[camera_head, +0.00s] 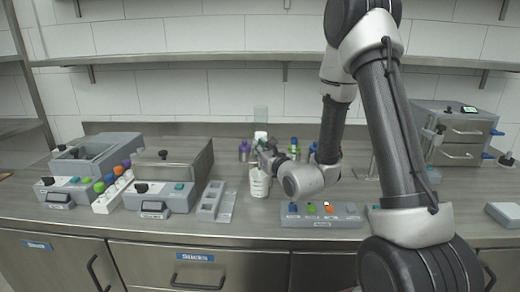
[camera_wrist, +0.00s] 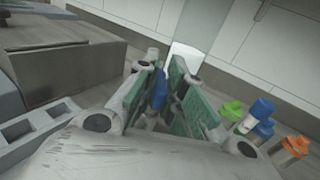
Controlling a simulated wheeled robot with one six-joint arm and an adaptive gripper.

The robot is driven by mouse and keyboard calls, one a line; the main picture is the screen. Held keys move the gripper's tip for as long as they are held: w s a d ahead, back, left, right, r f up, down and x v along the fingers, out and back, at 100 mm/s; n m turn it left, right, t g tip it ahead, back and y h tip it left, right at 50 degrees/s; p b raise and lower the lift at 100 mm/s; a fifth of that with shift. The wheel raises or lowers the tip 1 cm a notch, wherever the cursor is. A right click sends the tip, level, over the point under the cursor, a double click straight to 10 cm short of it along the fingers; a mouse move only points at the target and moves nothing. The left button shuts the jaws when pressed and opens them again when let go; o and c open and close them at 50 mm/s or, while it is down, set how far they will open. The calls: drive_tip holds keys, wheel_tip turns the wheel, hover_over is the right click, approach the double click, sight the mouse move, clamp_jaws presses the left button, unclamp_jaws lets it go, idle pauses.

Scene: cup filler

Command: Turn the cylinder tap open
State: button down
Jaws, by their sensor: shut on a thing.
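A pale upright cylinder (camera_head: 259,184) with dark print stands on the counter at the middle. My gripper (camera_head: 266,152) is just above and behind it, partly hidden by my wrist. In the wrist view my gripper (camera_wrist: 162,98) has its green-lined fingers shut on a small blue part (camera_wrist: 158,92), which may be the tap; its shape and turn are mostly hidden. A tall clear column (camera_head: 261,114) rises behind my gripper, and it also shows in the wrist view (camera_wrist: 186,62). I cannot tell how it joins the blue part.
A grey rack (camera_head: 322,220) with coloured caps is at the right front of the cylinder. A grey slotted tray (camera_head: 217,203) and a steel box (camera_head: 194,168) stand to the left. A purple-capped bottle (camera_head: 244,151) is behind. My arm fills much of the right side.

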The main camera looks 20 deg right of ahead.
sight(261, 119)
drive_tip(key=c, duration=1.8)
unclamp_jaws()
drive_tip(key=shift+d, duration=0.1)
wheel_tip(261, 119, up, 10)
